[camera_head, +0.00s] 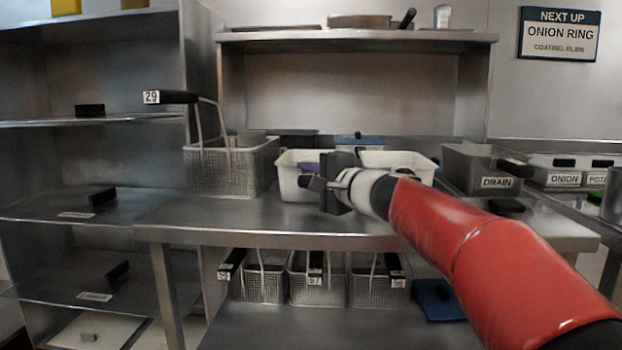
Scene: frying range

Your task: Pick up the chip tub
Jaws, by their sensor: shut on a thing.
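Two white tubs stand side by side on the steel counter (240,226). The left white tub (288,186) has something purple in its opening. The right white tub (412,160) is partly behind my arm. No label on either tub can be read, so I take the left one as the chip tub. My gripper (318,184) is at the right part of the left tub's front and is shut on it. The dark gripper body hides the grip itself and the gap between the tubs. I cannot tell whether the tub is clear of the counter.
A wire basket (205,168) marked 29 stands left of the tubs. More baskets (318,284) sit under the counter. A shelf (350,38) hangs above. The counter's front strip is clear.

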